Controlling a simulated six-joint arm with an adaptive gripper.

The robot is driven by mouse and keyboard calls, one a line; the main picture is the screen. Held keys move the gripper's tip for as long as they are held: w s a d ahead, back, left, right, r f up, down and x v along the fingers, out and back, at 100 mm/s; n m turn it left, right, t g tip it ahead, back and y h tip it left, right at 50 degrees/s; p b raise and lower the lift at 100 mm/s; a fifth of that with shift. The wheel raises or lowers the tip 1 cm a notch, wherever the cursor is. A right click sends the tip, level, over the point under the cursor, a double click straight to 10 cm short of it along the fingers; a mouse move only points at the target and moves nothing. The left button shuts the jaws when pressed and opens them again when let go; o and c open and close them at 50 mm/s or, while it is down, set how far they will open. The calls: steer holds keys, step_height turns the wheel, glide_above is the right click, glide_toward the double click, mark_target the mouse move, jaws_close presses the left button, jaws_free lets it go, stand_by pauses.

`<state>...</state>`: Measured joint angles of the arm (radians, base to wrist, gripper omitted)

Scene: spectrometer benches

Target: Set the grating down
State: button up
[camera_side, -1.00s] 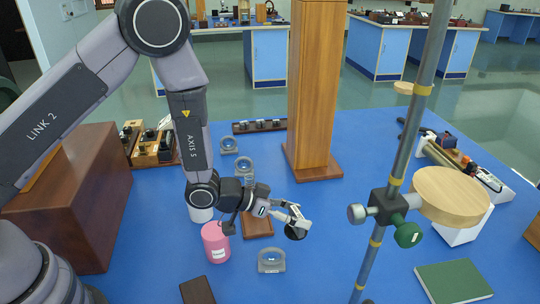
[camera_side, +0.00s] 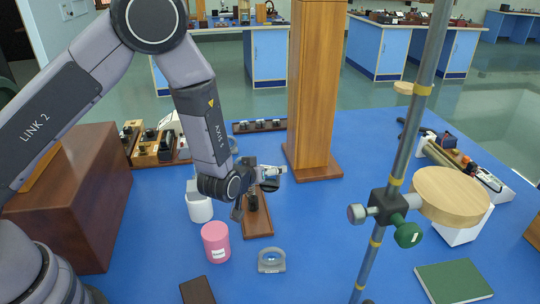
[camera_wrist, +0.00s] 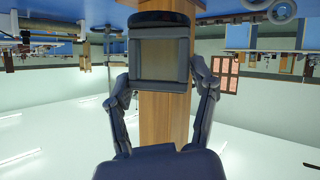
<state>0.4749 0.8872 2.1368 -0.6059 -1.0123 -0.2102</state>
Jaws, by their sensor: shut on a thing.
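My gripper (camera_side: 270,172) is shut on the grating, a square framed plate on a dark round base. In the side view the grating's dark base (camera_side: 270,186) shows just below the fingers, near the foot of the tall wooden pillar. In the wrist view the grating (camera_wrist: 160,60) is held by its sides between both fingers, and the picture is upside down. The grating seems to be above the blue table (camera_side: 340,235), but its exact height cannot be told.
A wooden board (camera_side: 257,226) with a dark knob lies below the wrist. The wooden pillar (camera_side: 314,90) stands close behind the gripper. A pink container (camera_side: 215,242), a white container (camera_side: 199,205) and a grey lens holder (camera_side: 271,261) stand near.

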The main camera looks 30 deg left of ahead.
steer(key=w+d+f, duration=0.1)
steer(key=w+f, duration=0.2)
steer(key=w, duration=0.1)
steer(key=w+d+f, duration=0.1)
steer(key=w+f, duration=0.2)
steer(key=w, duration=0.1)
steer(key=w+d+f, duration=0.1)
steer(key=w+f, duration=0.2)
steer(key=w, duration=0.2)
steer(key=shift+d+f, duration=0.3)
steer(key=shift+d, duration=0.05)
steer(key=shift+f, duration=1.6)
steer(key=shift+f, duration=0.1)
steer(key=o, duration=1.2)
